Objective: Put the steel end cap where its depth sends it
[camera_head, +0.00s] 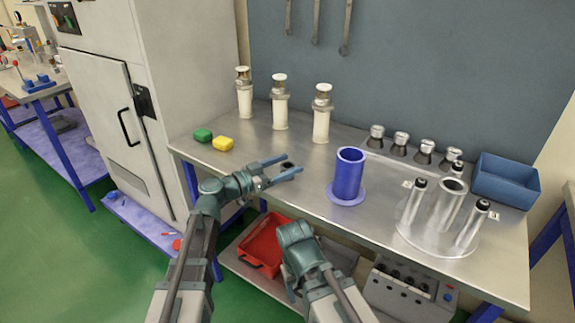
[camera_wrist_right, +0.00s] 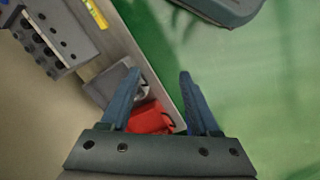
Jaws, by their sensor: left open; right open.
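My left gripper (camera_head: 291,165) is open over the front left part of the steel bench (camera_head: 310,190). A small dark round object (camera_head: 287,165) shows between its fingers; I cannot tell whether it is the steel end cap or whether the fingers touch it. Several steel pieces with dark necks (camera_head: 400,143) stand in a row at the back right. A blue flanged cylinder (camera_head: 348,178) stands upright mid-bench. A clear round base (camera_head: 435,233) carries a central tube and metal posts with black tops. My right gripper (camera_wrist_right: 160,100) is open and empty, low in front of the bench.
Three white cylinders with metal tops (camera_head: 280,103) stand at the back. A blue bin (camera_head: 506,181) is at the right. A red bin (camera_head: 262,246) and a grey control box (camera_head: 408,290) are below the benchtop.

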